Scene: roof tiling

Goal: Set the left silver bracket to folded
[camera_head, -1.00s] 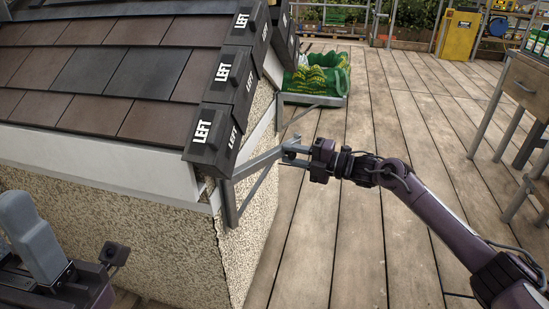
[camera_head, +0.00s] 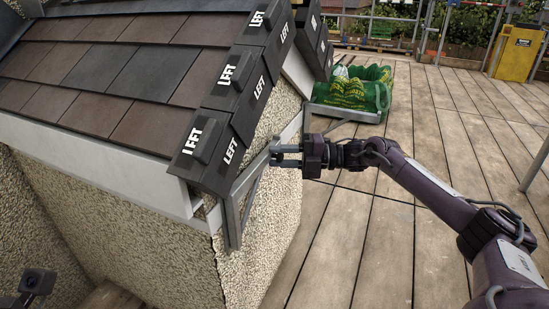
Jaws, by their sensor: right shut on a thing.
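The left silver bracket (camera_head: 236,212) is the nearer one, mounted at the corner of the pebbledash wall below the roof edge. Its upper arm slants up and right from the wall plate, with a diagonal brace below it. The bracket still stands out from the wall at an angle. My right gripper (camera_head: 279,155) is shut on the outer end of this bracket's arm, and its jaws hide part of that end. A second silver bracket (camera_head: 345,113) stands out farther along the same wall.
Dark edge tiles marked LEFT (camera_head: 232,77) overhang just above the near bracket. A green tray (camera_head: 370,100) with green and yellow bags lies on the decking behind. A yellow cabinet (camera_head: 516,53) stands at the back right. The wooden deck (camera_head: 400,245) at right is mostly clear.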

